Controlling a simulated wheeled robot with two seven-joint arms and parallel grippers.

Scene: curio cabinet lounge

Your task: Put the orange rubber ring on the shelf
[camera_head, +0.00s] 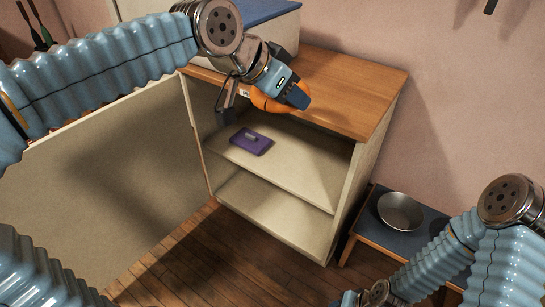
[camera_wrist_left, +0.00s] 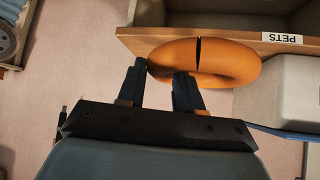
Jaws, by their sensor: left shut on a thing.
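My left gripper (camera_head: 272,97) is shut on the orange rubber ring (camera_head: 262,102) and holds it in front of the cabinet's upper front edge, above the shelf opening. In the left wrist view, the ring (camera_wrist_left: 215,62) shows large beyond the two dark fingertips (camera_wrist_left: 160,85), with a thin dark slit across it. The shelf (camera_head: 300,180) is a pale board inside the open cabinet, with a purple item (camera_head: 251,141) with a grey piece on top lying at its left. Only part of my right arm shows at the bottom right, and its fingers cannot be made out.
The open cabinet door (camera_head: 110,170) stands at the left. The wooden cabinet top (camera_head: 350,90) carries a pale box (camera_head: 285,30) with a blue lid. A metal bowl (camera_head: 400,212) sits on a low dark table at the right. The shelf's right part is clear.

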